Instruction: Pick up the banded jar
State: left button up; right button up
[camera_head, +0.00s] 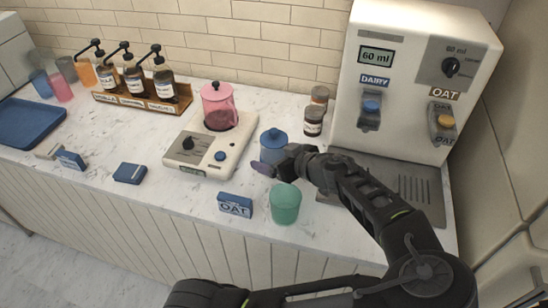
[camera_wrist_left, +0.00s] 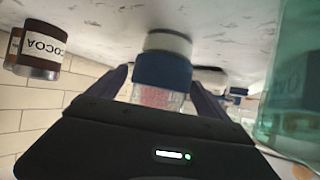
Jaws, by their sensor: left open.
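In the left wrist view, which is upside down, the jar (camera_wrist_left: 162,71) shows a white end, a blue band and a clear pinkish part. My left gripper (camera_head: 279,164) is at the jar's near right side. In the wrist view its fingers (camera_wrist_left: 158,84) are apart, one on each side of the jar, with gaps visible. The jar's far part is hidden by the gripper body. My right gripper is not in view.
A green cup (camera_head: 285,204) stands close in front of the gripper, beside an oat box (camera_head: 235,205). A cocoa jar (camera_wrist_left: 37,50) stands behind. The dispenser (camera_head: 405,85) is right.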

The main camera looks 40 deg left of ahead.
pick_arm(q)
jog(key=shift+c, duration=0.2)
grip_shut()
dwell(0.9)
